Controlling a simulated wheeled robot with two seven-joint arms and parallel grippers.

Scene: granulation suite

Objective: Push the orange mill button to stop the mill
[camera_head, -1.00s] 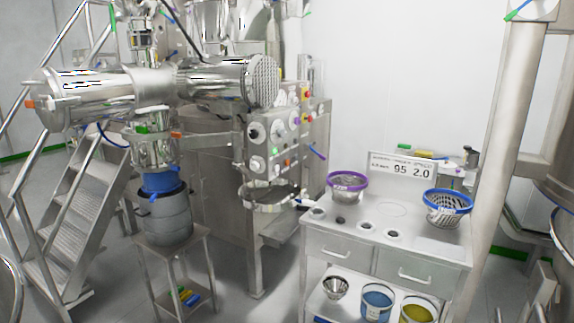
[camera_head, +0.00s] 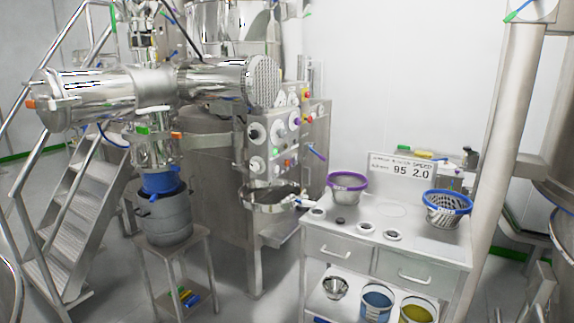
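The control panel (camera_head: 272,145) stands near the middle of the view, on the front of the steel machine. It carries round dials, knobs and small coloured buttons. A small orange-red spot (camera_head: 293,162), low on the panel's right side, looks like the orange button, but it is too small to tell whether it is pressed or lit. A green spot shows close to it. Neither of my grippers is in view, and nothing of mine touches the panel.
A steel bench (camera_head: 322,235) with purple-rimmed (camera_head: 347,182) and blue-rimmed (camera_head: 446,203) baskets stands right of the panel. A round pan (camera_head: 270,203) juts out below it. A stool (camera_head: 178,248) bears a steel vessel (camera_head: 165,220). Stairs (camera_head: 75,215) are at left. Some floor before the machine is clear.

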